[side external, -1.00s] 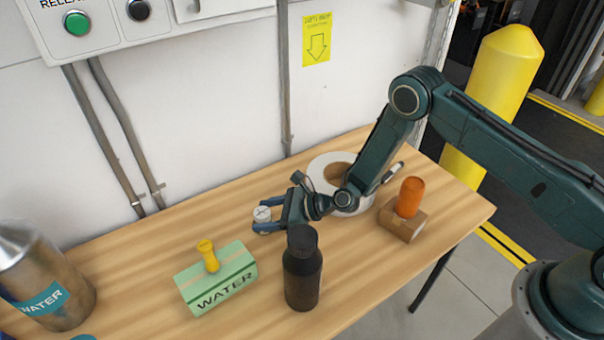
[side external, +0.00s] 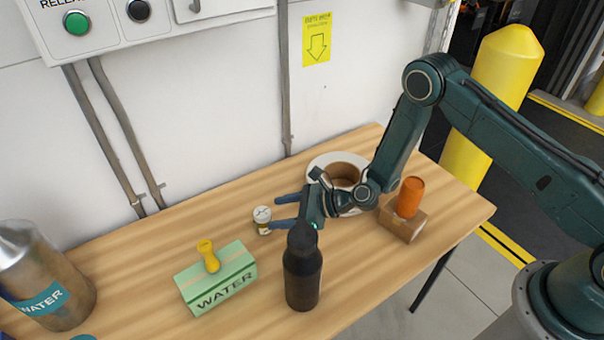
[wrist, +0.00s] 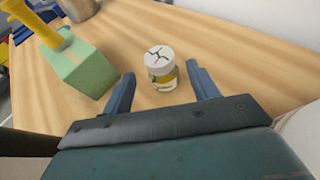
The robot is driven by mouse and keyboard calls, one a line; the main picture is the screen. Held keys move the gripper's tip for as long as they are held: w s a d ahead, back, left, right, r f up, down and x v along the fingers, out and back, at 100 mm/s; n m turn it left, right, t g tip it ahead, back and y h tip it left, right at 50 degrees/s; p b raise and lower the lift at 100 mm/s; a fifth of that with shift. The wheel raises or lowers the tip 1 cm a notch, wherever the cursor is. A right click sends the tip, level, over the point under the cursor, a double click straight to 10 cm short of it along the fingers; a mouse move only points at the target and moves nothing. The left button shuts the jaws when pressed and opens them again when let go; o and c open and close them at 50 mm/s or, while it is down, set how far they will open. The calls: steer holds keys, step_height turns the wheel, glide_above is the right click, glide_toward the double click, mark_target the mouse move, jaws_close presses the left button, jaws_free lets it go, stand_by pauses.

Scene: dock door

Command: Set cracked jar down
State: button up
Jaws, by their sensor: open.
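The cracked jar (side external: 262,220) is small, with a white lid marked by dark cracks. It stands upright on the wooden table (side external: 150,265), left of my gripper (side external: 275,212) in the side view. My gripper is open and empty, its two blue fingers pointing at the jar with a gap to it. In the wrist view the jar (wrist: 161,69) stands just beyond and between the fingertips of my gripper (wrist: 162,82). Its glass body and a yellowish label show below the lid.
A dark bottle (side external: 302,275) stands close in front of my gripper. A green WATER box (side external: 218,283) with a yellow stamp-like piece (side external: 208,256) is to the left.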

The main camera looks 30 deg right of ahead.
steer(key=shift+r+n, duration=0.3)
steer(key=shift+r, duration=0.2)
steer(key=s+d+r+n+g+h, duration=0.1)
steer(key=s+d+r+n, duration=0.15)
steer(key=r+n, duration=0.4)
steer(key=s+d+r+n+g+h, duration=0.1)
steer(key=s+d+r+n, duration=0.2)
steer(key=r, duration=0.7)
steer(key=s+d+r+n+g+h, duration=0.1)
steer(key=d+r+n, duration=0.1)
steer(key=r+n, duration=0.55)
steer(key=s+d+r+n+h, duration=0.2)
steer(key=s+d, duration=0.3)
steer(key=s, duration=0.4)
steer(key=s+d+r+n+h, duration=0.2)
steer(key=s+d+r+n, duration=0.1)
steer(key=s, duration=0.6)
steer(key=s+d+r+n+h, duration=0.3)
steer(key=s+d+r, duration=0.1)
steer(key=s+d, duration=0.3)
steer(key=shift+s+d+r, duration=0.3)
steer(key=shift+s+r, duration=0.1)
steer(key=shift+s, duration=0.8)
